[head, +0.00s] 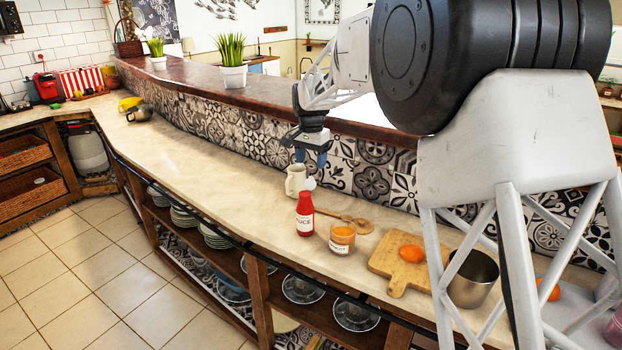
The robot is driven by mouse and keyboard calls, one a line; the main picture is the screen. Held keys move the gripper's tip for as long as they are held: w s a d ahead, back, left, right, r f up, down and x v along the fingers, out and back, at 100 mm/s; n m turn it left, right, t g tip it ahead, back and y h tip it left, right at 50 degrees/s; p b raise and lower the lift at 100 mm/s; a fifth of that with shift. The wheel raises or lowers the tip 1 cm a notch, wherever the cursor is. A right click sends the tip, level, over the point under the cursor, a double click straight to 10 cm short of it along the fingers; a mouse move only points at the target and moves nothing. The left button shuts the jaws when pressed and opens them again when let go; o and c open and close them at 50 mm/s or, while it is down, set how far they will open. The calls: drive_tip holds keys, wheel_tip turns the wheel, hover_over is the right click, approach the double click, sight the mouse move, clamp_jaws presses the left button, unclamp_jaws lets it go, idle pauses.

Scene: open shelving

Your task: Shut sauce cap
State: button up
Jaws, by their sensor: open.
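A red sauce bottle (305,215) with a white label stands upright on the pale counter. Its narrow top is red; at this size I cannot tell whether the cap is open or shut. My gripper (311,160) hangs from the arm above and slightly behind the bottle, pointing down. Its blue fingers are apart with nothing seen between them. It is clear of the bottle and above a cream jug (296,180).
A jar of orange contents (342,239), a wooden spoon (347,217), a cutting board (390,262) with an orange item (411,253), and a metal pot (472,278) stand to the right. A tiled wall (235,123) runs behind. The counter to the left (200,150) is mostly clear.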

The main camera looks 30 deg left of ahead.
sight(310, 183)
drive_tip(key=shift+f, duration=3.25)
drive_tip(key=shift+c, duration=0.5)
drive_tip(key=c, duration=0.8)
